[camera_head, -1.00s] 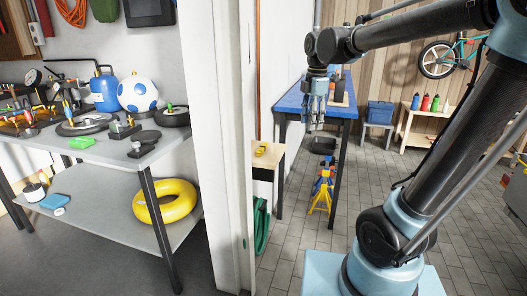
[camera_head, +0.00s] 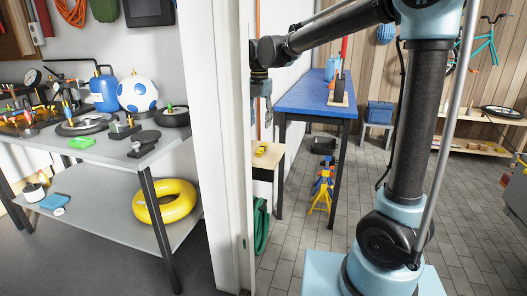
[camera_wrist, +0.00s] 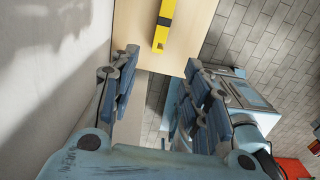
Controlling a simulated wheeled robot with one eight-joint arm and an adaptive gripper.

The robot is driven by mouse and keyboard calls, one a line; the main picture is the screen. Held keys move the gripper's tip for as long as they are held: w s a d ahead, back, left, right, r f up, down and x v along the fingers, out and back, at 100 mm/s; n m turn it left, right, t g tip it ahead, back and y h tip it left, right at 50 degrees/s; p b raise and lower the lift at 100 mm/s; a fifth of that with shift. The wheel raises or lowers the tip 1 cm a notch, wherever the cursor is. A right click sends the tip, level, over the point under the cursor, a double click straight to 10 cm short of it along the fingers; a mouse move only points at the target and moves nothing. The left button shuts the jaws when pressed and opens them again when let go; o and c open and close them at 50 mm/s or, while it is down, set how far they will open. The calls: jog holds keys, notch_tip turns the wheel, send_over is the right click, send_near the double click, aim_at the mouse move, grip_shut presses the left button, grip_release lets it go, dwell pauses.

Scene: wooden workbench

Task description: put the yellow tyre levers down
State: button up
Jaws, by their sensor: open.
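The yellow tyre levers (camera_head: 261,149) lie on the light wooden top of a small table (camera_head: 268,162) beside the wall. In the wrist view they show as one yellow bar with dark markings (camera_wrist: 163,25), near the top edge and partly cut off by it. I cannot tell single levers apart. My gripper (camera_head: 262,112) hangs fingers down above this small table, close to the white door frame. In the wrist view my gripper (camera_wrist: 162,62) has its fingers wide apart with nothing between them. The levers are beyond the fingertips, apart from them.
The white door frame (camera_head: 217,130) stands close on the left. The blue workbench (camera_head: 318,98) is to the right, with a blue bottle (camera_head: 332,68) at its back. A yellow and blue stand (camera_head: 322,188) is on the tiled floor. Open floor lies further right.

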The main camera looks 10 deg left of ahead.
send_over(260, 150)
notch_tip(260, 150, down, 7)
jog(key=shift+s+r, duration=0.1)
jog(key=shift+s, duration=0.05)
jog(key=shift+w+f, duration=0.2)
jog(key=shift+f, duration=2.45)
grip_shut()
